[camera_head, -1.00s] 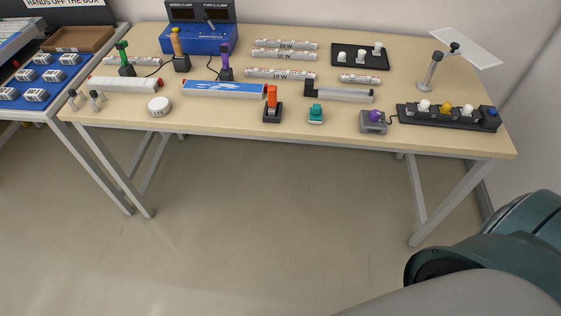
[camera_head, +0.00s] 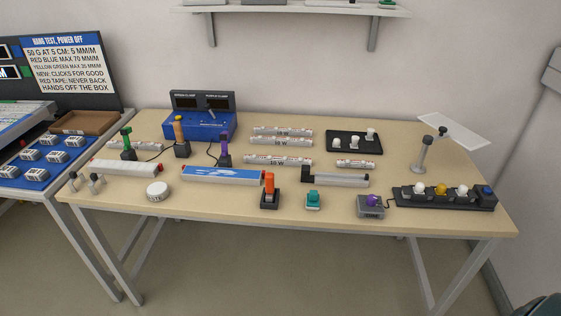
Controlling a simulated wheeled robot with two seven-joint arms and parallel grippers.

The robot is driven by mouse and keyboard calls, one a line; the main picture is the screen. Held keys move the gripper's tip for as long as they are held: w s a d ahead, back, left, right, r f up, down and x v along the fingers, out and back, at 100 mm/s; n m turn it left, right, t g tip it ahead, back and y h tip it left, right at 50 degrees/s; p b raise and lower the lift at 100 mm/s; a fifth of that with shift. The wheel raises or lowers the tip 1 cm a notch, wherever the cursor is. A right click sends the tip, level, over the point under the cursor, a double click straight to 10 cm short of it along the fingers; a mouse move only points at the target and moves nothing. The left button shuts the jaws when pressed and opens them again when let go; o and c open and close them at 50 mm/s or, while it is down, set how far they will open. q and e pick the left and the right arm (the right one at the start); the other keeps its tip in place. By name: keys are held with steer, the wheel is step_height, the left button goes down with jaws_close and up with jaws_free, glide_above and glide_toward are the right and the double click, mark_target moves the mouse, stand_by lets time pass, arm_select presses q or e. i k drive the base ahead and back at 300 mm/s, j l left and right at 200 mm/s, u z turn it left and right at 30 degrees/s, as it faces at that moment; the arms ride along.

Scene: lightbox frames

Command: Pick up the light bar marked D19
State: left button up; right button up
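Several white light bars lie on the wooden table, and I cannot read D19 on any of them. Three printed bars lie one behind another at the middle back: the rear bar (camera_head: 283,131), the middle bar (camera_head: 281,141) and the front bar (camera_head: 278,160), which seems to read 10 W. A short bar (camera_head: 355,163) lies to their right. Another bar (camera_head: 135,146) is at the back left, partly hidden by the green-handled clamp (camera_head: 127,143). A plain white bar with a red end (camera_head: 125,168) lies in front of it. Neither gripper is in view.
A blue-topped bar (camera_head: 222,175), an orange-handled device (camera_head: 269,188), a teal button (camera_head: 313,199) and a lamp strip (camera_head: 443,196) stand along the front. A blue box (camera_head: 200,122) is behind. A stand with a tilted panel (camera_head: 454,132) is at right. A wall shelf (camera_head: 290,10) hangs above.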

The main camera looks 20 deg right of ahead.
mark_target(269, 160)
steer(key=z, duration=1.15)
steer(key=i+j, duration=0.1)
steer(key=i, duration=1.2)
